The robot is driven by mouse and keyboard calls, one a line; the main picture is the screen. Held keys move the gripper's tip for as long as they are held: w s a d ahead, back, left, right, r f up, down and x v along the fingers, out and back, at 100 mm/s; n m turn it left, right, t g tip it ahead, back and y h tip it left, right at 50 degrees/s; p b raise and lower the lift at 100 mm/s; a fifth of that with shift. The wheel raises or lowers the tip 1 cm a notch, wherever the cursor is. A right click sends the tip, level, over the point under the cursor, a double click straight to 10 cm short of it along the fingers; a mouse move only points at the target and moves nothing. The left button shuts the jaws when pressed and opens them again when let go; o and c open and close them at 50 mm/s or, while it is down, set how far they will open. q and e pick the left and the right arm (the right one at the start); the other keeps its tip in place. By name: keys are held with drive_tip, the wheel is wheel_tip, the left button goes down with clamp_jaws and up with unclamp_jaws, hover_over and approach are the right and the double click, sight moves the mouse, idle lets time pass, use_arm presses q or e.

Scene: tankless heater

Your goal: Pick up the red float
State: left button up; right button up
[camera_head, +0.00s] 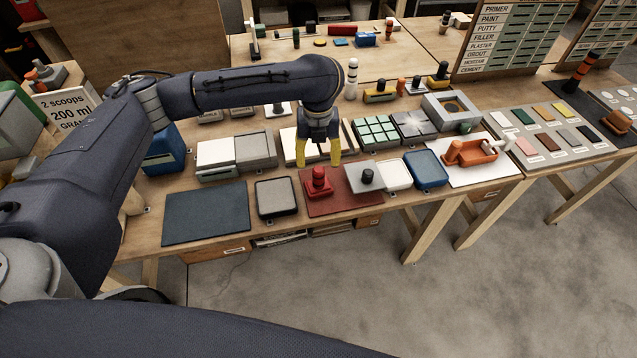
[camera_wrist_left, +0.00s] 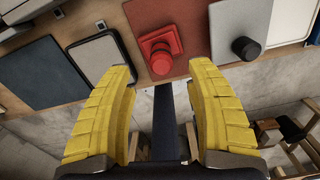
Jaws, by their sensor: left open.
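The red float (camera_head: 319,183) has a square red base and an upright red knob. It stands on a dark red mat (camera_head: 343,203) near the front edge of the workbench. In the left wrist view the red float (camera_wrist_left: 161,50) sits above and between the fingertips, apart from them. My left gripper (camera_head: 319,160), with yellow fingers, is open and empty, above and slightly behind the float in the head view. Its fingers also show wide apart in the wrist view (camera_wrist_left: 163,70). My right gripper is not in view.
A grey float with a black knob (camera_head: 367,177) stands just right of the red one. A black-rimmed grey tray (camera_head: 276,197) and a dark mat (camera_head: 206,214) lie left. A white tray (camera_head: 396,175) and a blue tray (camera_head: 426,169) lie right. Open floor lies in front.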

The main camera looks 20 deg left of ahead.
sight(318, 169)
use_arm(q)
drive_tip(key=shift+d+f, duration=0.1)
drive_tip(key=shift+f, duration=2.8)
clamp_jaws()
